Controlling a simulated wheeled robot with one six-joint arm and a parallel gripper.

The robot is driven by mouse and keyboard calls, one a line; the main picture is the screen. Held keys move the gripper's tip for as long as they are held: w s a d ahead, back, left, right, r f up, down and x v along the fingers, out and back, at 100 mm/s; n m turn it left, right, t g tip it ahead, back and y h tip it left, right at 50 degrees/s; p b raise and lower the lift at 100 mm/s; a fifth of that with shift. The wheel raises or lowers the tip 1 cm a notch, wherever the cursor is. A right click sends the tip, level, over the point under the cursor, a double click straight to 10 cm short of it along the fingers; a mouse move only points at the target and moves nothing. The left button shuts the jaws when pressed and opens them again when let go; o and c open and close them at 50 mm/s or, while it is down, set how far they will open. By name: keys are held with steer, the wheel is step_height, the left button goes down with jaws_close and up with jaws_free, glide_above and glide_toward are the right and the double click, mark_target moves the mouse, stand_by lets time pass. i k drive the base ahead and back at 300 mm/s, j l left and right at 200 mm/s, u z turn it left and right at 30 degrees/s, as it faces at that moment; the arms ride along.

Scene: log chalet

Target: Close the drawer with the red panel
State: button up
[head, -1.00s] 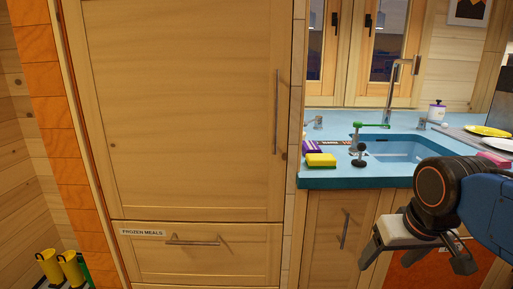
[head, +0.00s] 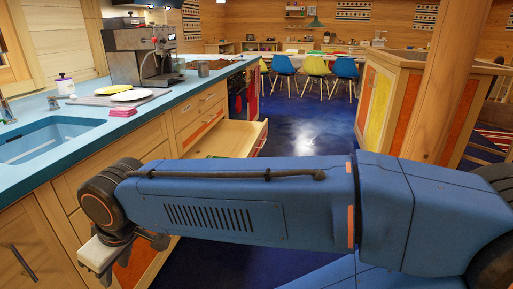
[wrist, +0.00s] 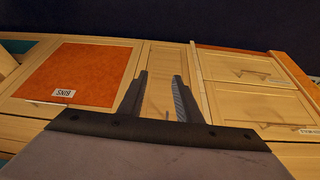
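An open drawer (head: 222,138) sticks out from the counter's lower cabinets in the head view, past my arm. Its front faces away from me and shows mostly edge-on, with a bit of red on it (head: 262,138). My arm hides its near lower part; something green lies low inside.
A cabinet front with an orange-red panel labelled BINS (wrist: 75,75) is left in the wrist view. The blue counter (head: 60,165) with its sink runs along the left. Blue floor (head: 305,120) is clear beyond my arm. A wooden post (head: 450,85) and island (head: 400,100) stand right.

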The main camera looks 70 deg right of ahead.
mark_target(228, 138)
steer(key=z, duration=2.25)
steer(key=i, duration=0.9)
